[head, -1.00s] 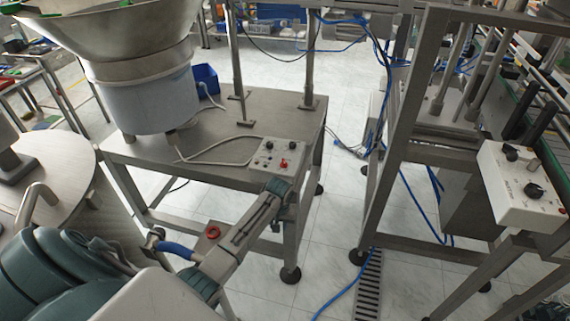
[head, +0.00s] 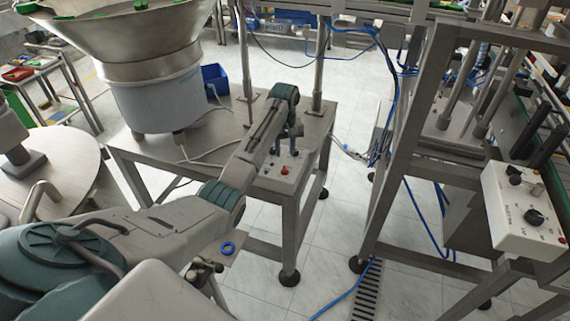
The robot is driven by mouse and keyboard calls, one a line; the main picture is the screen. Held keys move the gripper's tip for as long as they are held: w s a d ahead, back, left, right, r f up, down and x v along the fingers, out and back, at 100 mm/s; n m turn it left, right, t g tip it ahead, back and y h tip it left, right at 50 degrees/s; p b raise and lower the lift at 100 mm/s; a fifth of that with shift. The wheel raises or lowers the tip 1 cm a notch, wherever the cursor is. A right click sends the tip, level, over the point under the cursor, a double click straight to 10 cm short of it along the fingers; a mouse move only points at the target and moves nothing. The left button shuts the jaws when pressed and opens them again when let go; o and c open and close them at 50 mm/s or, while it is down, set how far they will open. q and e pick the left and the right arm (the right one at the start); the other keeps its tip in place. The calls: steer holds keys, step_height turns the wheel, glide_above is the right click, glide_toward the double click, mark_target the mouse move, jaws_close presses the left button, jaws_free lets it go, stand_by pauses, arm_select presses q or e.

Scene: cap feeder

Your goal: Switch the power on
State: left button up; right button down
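The small grey control box (head: 268,181) sits on the front right corner of the metal feeder table (head: 200,146). A red button (head: 284,171) shows on its front part. My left arm reaches in from the left, and my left gripper (head: 287,147) points down over the back part of the box, behind the red button. The wrist and fingers hide most of the box's other controls. I cannot tell whether the fingertips touch the box or how wide they are apart. My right gripper is not in view.
The large steel feeder bowl (head: 135,40) stands on the table's left part. Another white control box (head: 520,212) with black knobs is on the frame at right. Open floor with blue cables lies between.

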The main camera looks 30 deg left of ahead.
mark_target(285, 168)
arm_select(q)
step_height(285, 168, down, 8)
steer(key=shift+r+p, duration=0.2)
steer(key=shift+p, duration=0.25)
jaws_close()
